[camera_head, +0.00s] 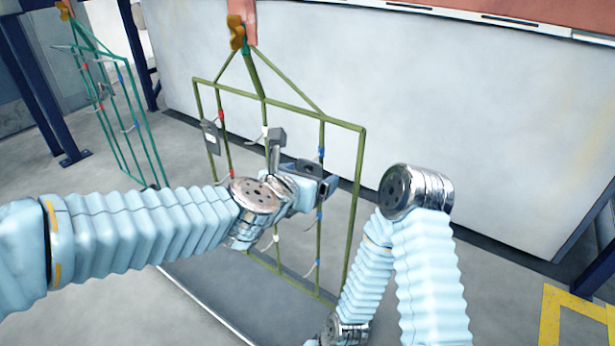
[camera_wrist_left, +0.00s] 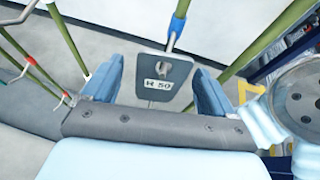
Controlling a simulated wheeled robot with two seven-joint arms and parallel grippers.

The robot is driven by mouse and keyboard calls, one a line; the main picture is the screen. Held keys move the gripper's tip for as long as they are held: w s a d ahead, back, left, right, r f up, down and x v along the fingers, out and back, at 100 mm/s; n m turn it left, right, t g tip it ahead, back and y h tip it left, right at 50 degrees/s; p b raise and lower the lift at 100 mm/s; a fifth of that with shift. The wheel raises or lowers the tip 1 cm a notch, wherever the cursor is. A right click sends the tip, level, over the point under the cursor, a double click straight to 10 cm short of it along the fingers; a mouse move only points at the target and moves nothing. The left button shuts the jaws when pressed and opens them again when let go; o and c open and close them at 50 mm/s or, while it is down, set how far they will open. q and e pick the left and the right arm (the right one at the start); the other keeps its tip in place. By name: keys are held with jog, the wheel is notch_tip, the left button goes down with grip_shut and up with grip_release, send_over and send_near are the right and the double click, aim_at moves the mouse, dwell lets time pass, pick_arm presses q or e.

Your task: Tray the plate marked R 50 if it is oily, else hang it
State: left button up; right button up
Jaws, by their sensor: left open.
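The plate marked R 50 (camera_wrist_left: 151,65) is grey with a white label and a hole near its middle. In the left wrist view it hangs below a blue-banded green bar of the rack (camera_head: 362,180). My left gripper (camera_wrist_left: 160,90) is open, with one blue finger on each side of the plate. Contact with the plate cannot be told. The plate's face looks plain grey; I cannot tell whether it is oily. In the head view my left gripper (camera_head: 300,165) is at the rack's middle and hides part of it. My right arm shows, but its gripper does not.
Another grey plate (camera_head: 210,136) hangs on the rack's left side. Several white hooks with red or blue bands line the bars. A low dark grey platform (camera_head: 215,290) lies below. A teal rack (camera_head: 108,100) stands back left. A pale wall (camera_head: 470,110) rises behind.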

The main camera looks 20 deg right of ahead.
pick_arm(q)
jog(key=p+v, duration=0.3)
jog(key=v, duration=1.1)
jog(key=w+a+f+m+g+y, duration=0.1)
jog(key=w+a+f+m+y, duration=0.2)
jog(key=f, duration=0.5)
jog(key=w+a+f+m+g, duration=0.1)
jog(key=w+a+f+m, duration=0.2)
jog(key=f, duration=0.6)
jog(key=w+a+f+m+g+y, duration=0.1)
jog(key=a+f+m+y, duration=0.15)
jog(key=f+m, duration=0.4)
jog(key=s+a+f+m+g, duration=0.2)
jog(key=s+a+f+m, duration=0.1)
jog(key=f, duration=0.5)
jog(key=s+a+f+m+g, duration=0.2)
jog(key=s+a+f+m, duration=0.1)
jog(key=s+f+m, duration=0.3)
jog(key=s+a+f+m+g, duration=0.2)
jog(key=s+a+f+m, duration=0.1)
jog(key=f, duration=0.8)
jog(key=shift+s+a+m, duration=0.4)
jog(key=shift+s+m, duration=0.25)
jog(key=shift+s, duration=0.5)
jog(key=shift+f+h, duration=0.15)
jog(key=shift+h, duration=0.1)
